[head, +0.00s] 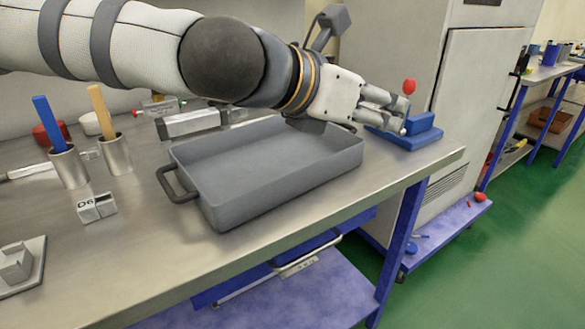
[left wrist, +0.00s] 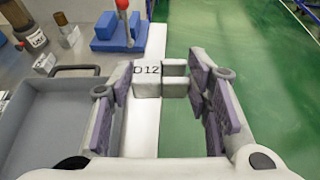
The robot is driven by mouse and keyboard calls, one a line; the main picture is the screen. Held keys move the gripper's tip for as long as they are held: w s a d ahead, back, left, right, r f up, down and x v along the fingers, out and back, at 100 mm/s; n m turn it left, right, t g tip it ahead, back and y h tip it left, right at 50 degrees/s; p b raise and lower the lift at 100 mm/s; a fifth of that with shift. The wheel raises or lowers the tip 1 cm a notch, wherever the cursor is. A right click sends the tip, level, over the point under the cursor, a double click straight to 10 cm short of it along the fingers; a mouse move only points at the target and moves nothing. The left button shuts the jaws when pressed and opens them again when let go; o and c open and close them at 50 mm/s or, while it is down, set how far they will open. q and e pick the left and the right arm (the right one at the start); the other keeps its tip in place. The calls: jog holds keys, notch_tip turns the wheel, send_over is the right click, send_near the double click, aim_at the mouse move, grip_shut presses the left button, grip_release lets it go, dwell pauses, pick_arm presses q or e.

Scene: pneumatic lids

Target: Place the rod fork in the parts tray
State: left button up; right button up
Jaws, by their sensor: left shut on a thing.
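The rod fork (left wrist: 147,87) is a small light-grey block with two prongs, marked "D12". In the left wrist view it sits between the fingers of my left gripper (left wrist: 162,80), which is shut on it. In the head view my left gripper (head: 398,112) is beyond the right end of the tray, beside the blue fixture; the fork is hard to make out there. The parts tray (head: 290,192) is grey, shallow and empty, with a handle at its left end. It also shows at the left of the left wrist view (left wrist: 70,125). My right gripper is not in view.
A blue fixture (head: 410,136) with a red-knobbed lever stands near the bench's right end. A similar block marked "D6" (head: 98,208), metal cups with handled tools (head: 69,168) and a metal cylinder part (head: 190,123) stand around the tray. Green floor lies beyond the bench edge.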

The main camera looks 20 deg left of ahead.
pick_arm(q)
jog(key=w+a+f, duration=0.5)
jog(key=w+a, duration=0.2)
jog(key=b, duration=0.1)
send_over(314, 161)
notch_tip(314, 161, down, 6)
jog(key=shift+r, duration=0.25)
notch_tip(314, 161, down, 2)
jog(key=shift+f+b, duration=0.1)
jog(key=shift+b, duration=0.35)
jog(key=shift+f, duration=0.4)
jog(key=shift+r, duration=0.2)
jog(key=shift+f, duration=0.15)
jog(key=o, duration=0.8)
jog(key=shift+f, duration=0.1)
jog(key=o, duration=0.4)
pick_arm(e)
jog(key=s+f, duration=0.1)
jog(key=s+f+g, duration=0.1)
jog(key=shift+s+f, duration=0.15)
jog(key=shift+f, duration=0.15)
